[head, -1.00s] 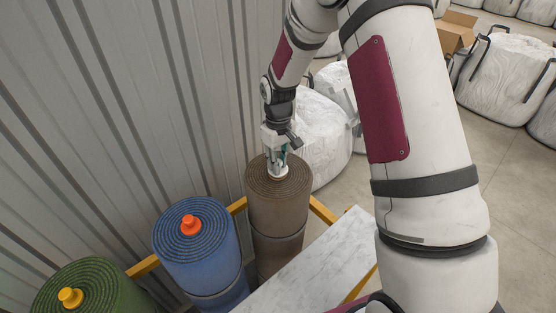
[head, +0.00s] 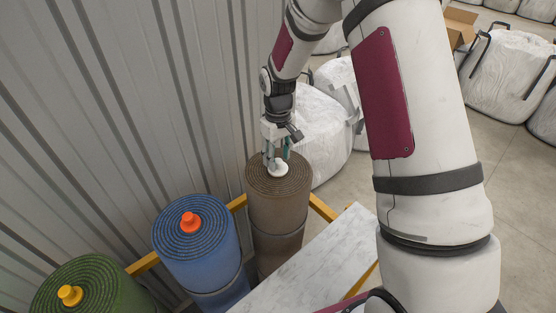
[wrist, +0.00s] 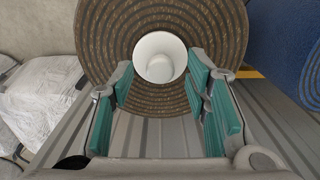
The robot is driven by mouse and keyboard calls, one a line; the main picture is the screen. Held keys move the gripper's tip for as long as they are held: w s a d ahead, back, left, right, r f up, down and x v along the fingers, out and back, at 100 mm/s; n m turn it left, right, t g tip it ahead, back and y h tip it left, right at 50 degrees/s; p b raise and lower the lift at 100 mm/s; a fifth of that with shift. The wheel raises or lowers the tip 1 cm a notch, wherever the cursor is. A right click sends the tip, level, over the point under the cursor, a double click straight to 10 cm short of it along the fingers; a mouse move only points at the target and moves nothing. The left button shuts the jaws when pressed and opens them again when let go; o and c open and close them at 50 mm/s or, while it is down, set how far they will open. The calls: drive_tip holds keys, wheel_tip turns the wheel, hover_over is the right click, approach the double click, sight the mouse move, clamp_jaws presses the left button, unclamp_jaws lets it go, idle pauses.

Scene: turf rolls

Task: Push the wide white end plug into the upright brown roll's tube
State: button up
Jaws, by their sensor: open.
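The brown roll (head: 278,205) stands upright at the right end of the row in the head view, and its ringed top fills the upper middle of the wrist view (wrist: 115,45). The white end plug (head: 279,169) sits at the centre of that top, over the tube. It also shows in the wrist view (wrist: 159,57) as a white round with a smaller disc on it. The tube's mouth is hidden beneath it, and I cannot tell how deep it sits. My gripper (head: 277,160) is open just above the plug, its teal-padded fingers (wrist: 162,85) apart on either side and holding nothing.
A blue roll (head: 195,250) with an orange plug (head: 190,222) and a green roll (head: 85,285) with a yellow plug (head: 70,295) stand to the left. A marble-look board (head: 320,260) lies in front. A corrugated wall (head: 120,110) and white bulk bags (head: 318,135) are close by.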

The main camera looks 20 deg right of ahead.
sight(278, 161)
wheel_tip(278, 161, up, 10)
idle(0.4)
drive_tip(key=s+r+m+t, duration=0.2)
drive_tip(key=s+r+t, duration=0.1)
drive_tip(key=s+r, duration=1.05)
drive_tip(key=s+r+m+t, duration=0.1)
drive_tip(key=s+r, duration=0.1)
drive_tip(key=s, duration=0.5)
drive_tip(key=s+r+m+t, duration=0.1)
drive_tip(key=s+r, duration=0.2)
drive_tip(key=s, duration=0.5)
drive_tip(key=shift+r+t, duration=0.3)
drive_tip(key=shift+r, duration=0.05)
